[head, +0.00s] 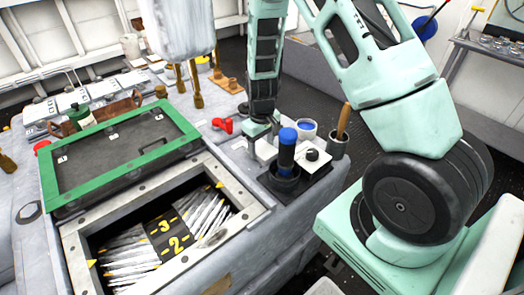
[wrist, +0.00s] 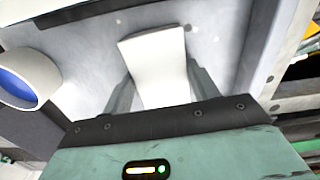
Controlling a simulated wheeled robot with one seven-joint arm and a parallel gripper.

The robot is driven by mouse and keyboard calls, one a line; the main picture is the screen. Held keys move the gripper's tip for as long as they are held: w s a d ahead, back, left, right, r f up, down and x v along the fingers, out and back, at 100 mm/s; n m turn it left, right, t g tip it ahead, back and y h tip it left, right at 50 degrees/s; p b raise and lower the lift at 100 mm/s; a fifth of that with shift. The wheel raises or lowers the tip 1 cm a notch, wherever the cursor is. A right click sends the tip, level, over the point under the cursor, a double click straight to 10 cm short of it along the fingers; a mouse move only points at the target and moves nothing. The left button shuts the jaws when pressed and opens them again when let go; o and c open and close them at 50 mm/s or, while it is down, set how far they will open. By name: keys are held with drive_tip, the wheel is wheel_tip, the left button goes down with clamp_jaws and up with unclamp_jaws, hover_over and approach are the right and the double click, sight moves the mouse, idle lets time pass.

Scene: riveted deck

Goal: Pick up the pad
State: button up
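A white, slightly bent pad (wrist: 158,62) lies between the two fingers of my gripper (wrist: 162,85) in the wrist view. The fingers stand at its left and right edges with little or no gap. I cannot tell whether they press on it. In the head view my gripper (head: 258,130) is low over the grey bench, left of the blue-capped cylinder. A white patch (head: 265,151) shows just below it, and I cannot tell whether this is the pad.
A blue-capped black cylinder (head: 286,150), a white cup with blue inside (head: 305,130) and a grey cup with a wooden handle (head: 339,142) stand close on the right. A red piece (head: 222,125) lies to the left. An open hatch with a green-edged lid (head: 122,150) is further left.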

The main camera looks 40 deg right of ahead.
sight(262, 148)
drive_tip(key=shift+r+p, duration=3.3)
drive_tip(key=shift+r, duration=0.7)
